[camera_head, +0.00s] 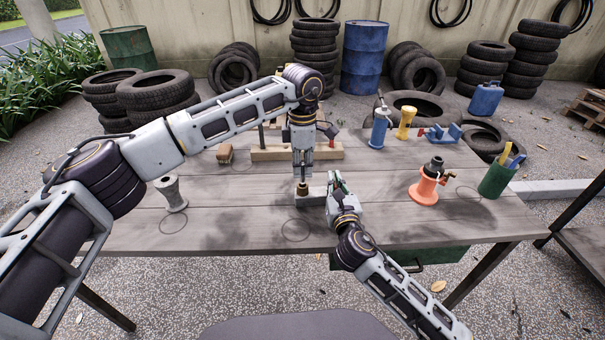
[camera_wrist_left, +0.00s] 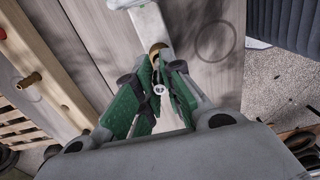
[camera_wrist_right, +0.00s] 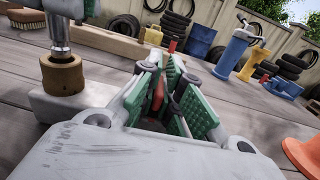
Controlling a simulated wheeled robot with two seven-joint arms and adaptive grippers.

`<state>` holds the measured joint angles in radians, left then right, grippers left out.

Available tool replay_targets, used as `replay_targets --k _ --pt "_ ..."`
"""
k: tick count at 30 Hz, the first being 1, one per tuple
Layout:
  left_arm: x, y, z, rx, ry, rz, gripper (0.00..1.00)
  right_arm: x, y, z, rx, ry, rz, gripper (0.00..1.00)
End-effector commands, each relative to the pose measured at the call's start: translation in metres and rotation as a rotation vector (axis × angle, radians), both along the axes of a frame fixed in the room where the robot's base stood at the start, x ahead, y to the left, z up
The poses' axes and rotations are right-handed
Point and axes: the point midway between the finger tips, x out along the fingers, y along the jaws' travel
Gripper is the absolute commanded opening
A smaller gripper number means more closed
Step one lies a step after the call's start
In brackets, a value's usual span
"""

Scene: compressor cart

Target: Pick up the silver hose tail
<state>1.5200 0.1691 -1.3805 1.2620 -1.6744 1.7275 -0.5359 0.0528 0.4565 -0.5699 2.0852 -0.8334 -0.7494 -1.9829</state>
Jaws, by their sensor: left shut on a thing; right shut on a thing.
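The silver hose tail (camera_wrist_right: 60,34) shows in the right wrist view as an upright silver shaft, its lower end meeting a brass fitting (camera_wrist_right: 62,74) on a grey block (camera_head: 312,196). In the left wrist view its round top end (camera_wrist_left: 159,89) lies between the fingers. My left gripper (camera_head: 302,174) points down over the block and is shut on the hose tail. My right gripper (camera_head: 334,190) is low beside the block's right end. It is shut on a small red piece (camera_wrist_right: 158,92), mostly hidden by the green finger pads.
A wooden rack (camera_head: 270,154) and a brush (camera_head: 225,153) lie behind the block. A grey spool-like part (camera_head: 171,194) stands left. A blue pump-like part (camera_head: 379,130), yellow part (camera_head: 405,122), orange part (camera_head: 426,186) and green cup (camera_head: 495,180) stand right. The table's front middle is clear.

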Motion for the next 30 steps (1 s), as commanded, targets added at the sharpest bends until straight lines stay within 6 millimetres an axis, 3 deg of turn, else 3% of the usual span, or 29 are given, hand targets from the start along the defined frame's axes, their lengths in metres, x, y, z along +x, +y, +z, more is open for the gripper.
replay_targets --k 9,15,30 --pt "0.0 0.0 0.048 0.0 -0.003 0.0 0.0 0.0 0.0 0.0 0.0 0.001 0.0 0.0" --pt "0.0 0.0 0.066 0.001 -0.001 -0.001 0.0 0.0 0.0 0.0 0.0 0.001 0.0 0.0" --pt "0.0 0.0 0.07 0.001 0.0 -0.001 0.0 0.0 0.0 0.0 0.0 0.0 0.0 0.0"
